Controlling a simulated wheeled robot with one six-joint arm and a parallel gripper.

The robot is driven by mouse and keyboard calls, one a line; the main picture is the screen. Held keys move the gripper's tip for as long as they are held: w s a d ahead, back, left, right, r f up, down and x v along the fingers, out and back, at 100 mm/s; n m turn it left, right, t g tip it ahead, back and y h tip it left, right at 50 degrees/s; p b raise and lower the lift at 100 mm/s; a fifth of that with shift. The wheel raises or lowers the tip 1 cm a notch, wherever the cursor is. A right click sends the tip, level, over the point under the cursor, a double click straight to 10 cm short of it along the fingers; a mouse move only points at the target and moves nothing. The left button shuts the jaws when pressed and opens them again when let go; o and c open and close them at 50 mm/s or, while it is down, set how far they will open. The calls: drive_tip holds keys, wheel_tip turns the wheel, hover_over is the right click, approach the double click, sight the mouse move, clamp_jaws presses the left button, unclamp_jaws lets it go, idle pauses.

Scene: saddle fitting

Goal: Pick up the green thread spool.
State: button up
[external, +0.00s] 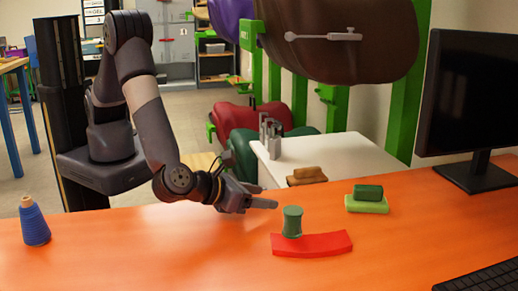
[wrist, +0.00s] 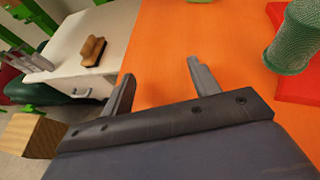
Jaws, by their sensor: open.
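The green thread spool (external: 292,222) stands upright by the red curved piece (external: 312,244) on the orange table; I cannot tell whether it stands on the piece or just behind it. In the wrist view the spool (wrist: 294,38) is at the upper right, cut off by the picture's edge, with part of the red piece (wrist: 300,88) around it. My gripper (external: 268,196) is just left of the spool in the external view. Its two fingers (wrist: 158,80) are spread apart in the wrist view, with only bare orange table between and beyond them. The spool is outside the fingers.
A blue thread cone (external: 34,222) stands at the table's left. A green block on a lighter green base (external: 367,199) and a monitor (external: 470,95) are to the right, with a keyboard (external: 485,278) in front. A white side table (external: 335,155) holds a brown brush-like item (external: 307,175).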

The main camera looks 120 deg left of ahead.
wheel_tip(320, 180, up, 15)
drive_tip(key=s+d+f+n+g+h, duration=0.2)
drive_tip(key=s+d+f+n+h, duration=0.15)
drive_tip(key=d+f+h, duration=0.65)
drive_tip(key=w+d+r+n+t+h+p, duration=0.1)
drive_tip(key=w+d+r+n+t+h, duration=0.1)
drive_tip(key=d+r+n+h, duration=0.45)
drive_tip(key=w+d+r+n+t+y, duration=0.1)
drive_tip(key=w+r+n+t+y, duration=0.2)
drive_tip(key=n, duration=0.4)
drive_tip(key=a+r+n+t+y+p, duration=0.1)
drive_tip(key=a+r+n+t+y, duration=0.25)
drive_tip(key=a+n, duration=0.5)
approach(293, 218)
drive_tip(key=shift+s+a+f+n+g+y, duration=0.15)
drive_tip(key=shift+s+a+n+g+y, duration=0.15)
drive_tip(key=shift+s, duration=0.3)
drive_tip(key=shift+w+a+f, duration=0.1)
drive_tip(key=shift+w+f, duration=0.15)
drive_tip(key=x, duration=0.4)
drive_tip(key=shift+w+a, duration=0.1)
drive_tip(key=shift+w, duration=0.2)
drive_tip(key=shift+a+p+x, duration=0.15)
drive_tip(key=shift+p+x, duration=0.15)
drive_tip(key=shift+x, duration=1.1)
drive_tip(key=shift+a+p+x, duration=0.1)
drive_tip(key=shift+p+x, duration=0.2)
drive_tip(key=shift+x, duration=1.15)
drive_tip(key=shift+s+f, duration=0.1)
drive_tip(key=shift+s, duration=0.05)
